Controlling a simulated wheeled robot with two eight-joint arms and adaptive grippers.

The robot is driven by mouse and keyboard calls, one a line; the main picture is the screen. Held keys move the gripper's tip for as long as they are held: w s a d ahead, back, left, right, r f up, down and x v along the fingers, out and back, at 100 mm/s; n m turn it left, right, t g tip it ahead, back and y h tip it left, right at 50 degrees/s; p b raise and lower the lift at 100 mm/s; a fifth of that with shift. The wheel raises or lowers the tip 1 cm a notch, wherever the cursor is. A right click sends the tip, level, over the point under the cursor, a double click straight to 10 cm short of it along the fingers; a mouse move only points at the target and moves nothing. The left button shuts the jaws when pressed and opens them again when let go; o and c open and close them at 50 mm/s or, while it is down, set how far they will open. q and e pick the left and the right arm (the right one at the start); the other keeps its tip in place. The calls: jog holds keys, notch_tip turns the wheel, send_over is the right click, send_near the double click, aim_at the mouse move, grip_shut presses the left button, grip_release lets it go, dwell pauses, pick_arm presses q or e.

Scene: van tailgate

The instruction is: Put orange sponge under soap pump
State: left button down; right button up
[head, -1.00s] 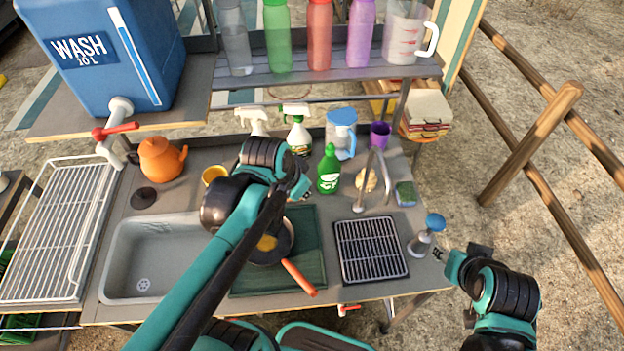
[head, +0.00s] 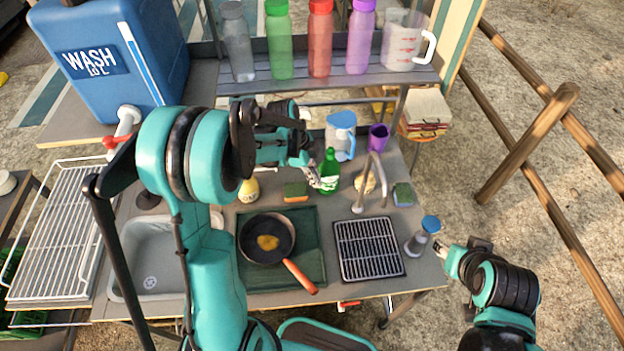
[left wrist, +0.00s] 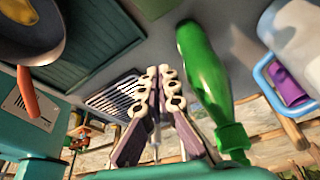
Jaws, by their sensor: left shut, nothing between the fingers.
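The orange sponge (head: 296,190) lies on the counter behind the frying pan, left of the green bottle. My left gripper (head: 314,168) is shut and empty, above and behind the sponge near the green bottle (head: 330,170). In the left wrist view its fingers (left wrist: 158,78) are together, beside the green bottle (left wrist: 205,75).
The frying pan (head: 266,238) sits on a green mat (head: 310,235). A blue-lidded jug (head: 341,138) and purple cup (head: 378,137) stand behind.

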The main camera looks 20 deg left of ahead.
aim_at(302, 193)
pick_arm(q)
jog(key=b+x, duration=0.2)
jog(key=x, duration=0.5)
jog(key=shift+f, duration=0.4)
jog(key=a, duration=0.3)
jog(key=shift+a+r, duration=0.2)
jog(key=shift+a, duration=0.25)
jog(key=shift+s+a, duration=0.1)
jog(key=shift+a, duration=0.05)
jog(key=a, duration=0.3)
jog(key=shift+s+a+b, duration=0.1)
jog(key=shift+a+b, duration=0.2)
jog(key=shift+b, duration=0.05)
jog(key=shift+d, duration=0.1)
